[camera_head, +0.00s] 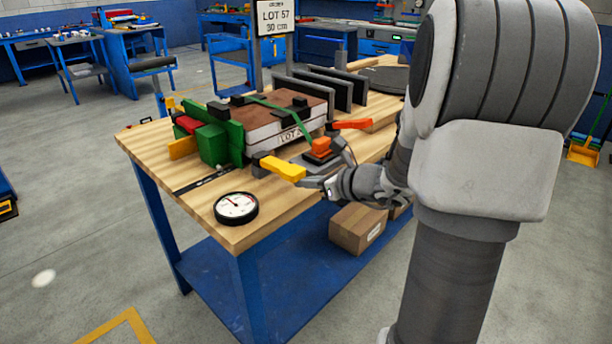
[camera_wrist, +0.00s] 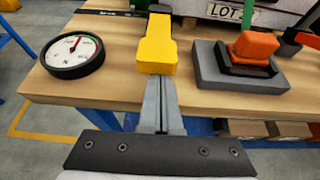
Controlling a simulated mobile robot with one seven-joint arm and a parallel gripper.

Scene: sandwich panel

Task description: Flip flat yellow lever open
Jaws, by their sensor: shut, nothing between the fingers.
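The flat yellow lever (camera_head: 283,168) sticks out toward the front edge of the wooden workbench (camera_head: 262,230), in front of the strapped panel stack (camera_head: 285,118). In the wrist view the yellow lever (camera_wrist: 157,48) points toward me, its near end just beyond my fingertips. My gripper (camera_head: 318,183) is at the bench's front edge, close to the lever's free end. In the wrist view my gripper (camera_wrist: 161,84) is shut and empty, its tips at or just below the lever's end. I cannot tell whether they touch.
A round dial gauge (camera_head: 236,207) lies left of the lever. A grey block with an orange top (camera_head: 321,148) stands to its right, and an orange-red lever (camera_head: 352,124) lies beyond. Green and red blocks (camera_head: 212,143) sit at the stack's left. A cardboard box (camera_head: 357,228) rests on the lower shelf.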

